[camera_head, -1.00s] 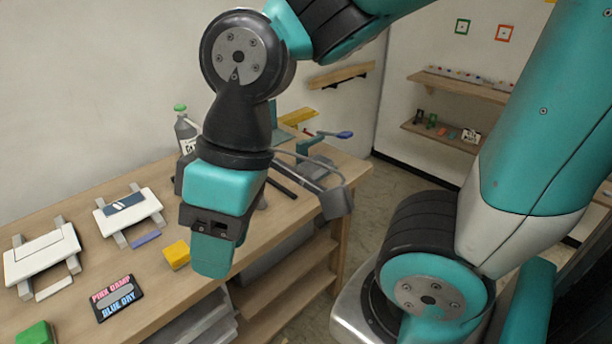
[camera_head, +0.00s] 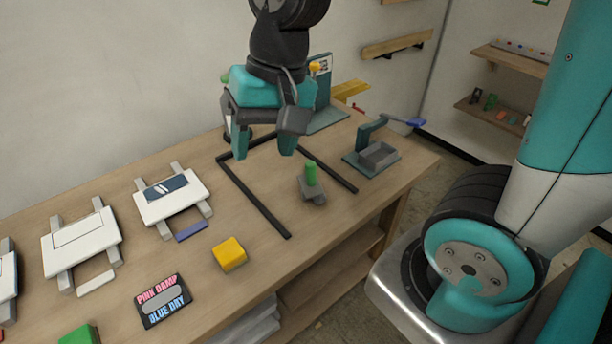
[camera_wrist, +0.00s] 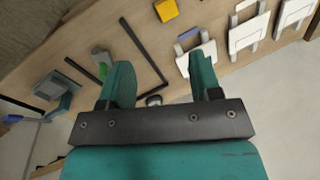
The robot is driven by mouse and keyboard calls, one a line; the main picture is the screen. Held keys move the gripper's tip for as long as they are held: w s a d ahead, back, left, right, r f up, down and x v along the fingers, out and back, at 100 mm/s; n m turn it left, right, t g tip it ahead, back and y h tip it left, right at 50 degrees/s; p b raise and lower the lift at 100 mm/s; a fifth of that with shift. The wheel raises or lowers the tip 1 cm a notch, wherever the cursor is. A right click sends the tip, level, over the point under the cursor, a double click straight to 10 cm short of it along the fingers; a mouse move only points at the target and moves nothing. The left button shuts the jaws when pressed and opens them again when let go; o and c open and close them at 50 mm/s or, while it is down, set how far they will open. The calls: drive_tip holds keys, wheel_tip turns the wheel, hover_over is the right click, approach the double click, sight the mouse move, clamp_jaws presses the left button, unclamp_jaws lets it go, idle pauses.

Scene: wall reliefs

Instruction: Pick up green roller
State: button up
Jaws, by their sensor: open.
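In the wrist view the green roller (camera_wrist: 102,56) shows to the left of my fingers, partly behind the left one. My gripper (camera_head: 264,148) hangs above the bench, pointing down, to the left of the roller and apart from it. Its two teal fingers are open with nothing between them; they also show in the wrist view (camera_wrist: 162,78).
A black angular frame (camera_head: 262,205) lies around the holder's left and back. A grey press with a blue-tipped lever (camera_head: 375,155) stands to the right. A yellow block (camera_head: 229,254), a pink-and-blue lettered card (camera_head: 163,301) and white boards (camera_head: 172,200) lie to the left.

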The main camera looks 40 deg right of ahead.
drive_tip(key=w+d+f+m+h, duration=0.2)
drive_tip(key=w+d+f+m, duration=0.1)
drive_tip(key=w+d+m, duration=0.6)
drive_tip(key=m+h, duration=0.1)
drive_tip(key=m, duration=1.1)
approach(310, 163)
drive_tip(key=shift+g, duration=0.3)
drive_tip(key=f+p, duration=0.1)
drive_tip(key=f, duration=0.1)
drive_tip(key=f+p, duration=0.1)
drive_tip(key=f, duration=0.1)
drive_tip(key=f+p, duration=0.1)
drive_tip(key=f, duration=0.1)
drive_tip(key=shift+w+d, duration=0.25)
drive_tip(key=shift+w, duration=0.1)
drive_tip(key=shift+s+a+f+p, duration=0.1)
drive_tip(key=shift+f+p, duration=0.5)
drive_tip(key=shift+f, duration=0.85)
drive_tip(key=shift+s+a+f+p, duration=0.1)
drive_tip(key=shift+f+p, duration=0.5)
drive_tip(key=shift+f, duration=0.9)
drive_tip(key=shift+w, duration=0.1)
clamp_jaws()
